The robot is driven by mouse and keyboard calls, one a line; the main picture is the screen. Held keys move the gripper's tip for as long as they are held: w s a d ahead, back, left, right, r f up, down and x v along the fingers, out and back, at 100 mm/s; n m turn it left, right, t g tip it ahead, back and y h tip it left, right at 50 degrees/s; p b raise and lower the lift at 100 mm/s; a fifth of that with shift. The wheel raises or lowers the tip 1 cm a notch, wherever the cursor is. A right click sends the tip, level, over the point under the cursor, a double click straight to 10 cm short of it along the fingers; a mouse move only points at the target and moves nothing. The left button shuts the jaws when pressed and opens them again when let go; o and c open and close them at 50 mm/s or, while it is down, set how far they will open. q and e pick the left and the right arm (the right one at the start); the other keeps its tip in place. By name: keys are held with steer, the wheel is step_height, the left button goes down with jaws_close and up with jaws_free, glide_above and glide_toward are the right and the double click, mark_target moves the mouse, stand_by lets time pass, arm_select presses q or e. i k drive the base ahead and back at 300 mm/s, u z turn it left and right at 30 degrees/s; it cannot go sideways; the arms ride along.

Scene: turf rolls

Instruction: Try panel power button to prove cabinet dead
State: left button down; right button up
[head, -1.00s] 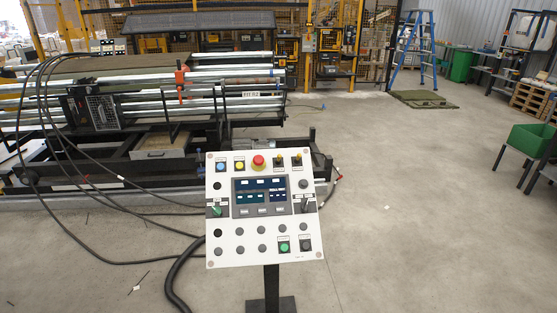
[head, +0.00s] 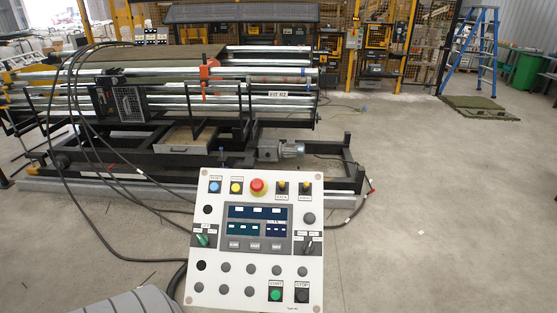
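The white control panel (head: 215,277) stands upright in the lower middle of the head view, tilted slightly. It carries a lit screen (head: 257,228), a red emergency stop button (head: 258,187), a blue button (head: 214,187) and a yellow button (head: 236,187) along the top. A green selector (head: 203,240) is at its left edge and a black selector (head: 309,243) at its right. A green button (head: 275,294) labelled START and a black button (head: 301,295) labelled STOP sit at the bottom right. Neither of my grippers shows in the view.
A roller machine (head: 170,100) on a dark frame fills the left behind the panel, with black cables (head: 80,205) hanging to the floor. A grey ribbed shape (head: 130,302) shows at the bottom left. The concrete floor (head: 440,220) at right is clear. A blue ladder (head: 484,50) stands far back.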

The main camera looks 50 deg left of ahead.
mark_target(236, 188)
steer(key=u, duration=0.35)
steer(key=i, duration=0.75)
steer(key=u, duration=1)
steer(key=i, duration=0.3)
steer(key=u, duration=0.4)
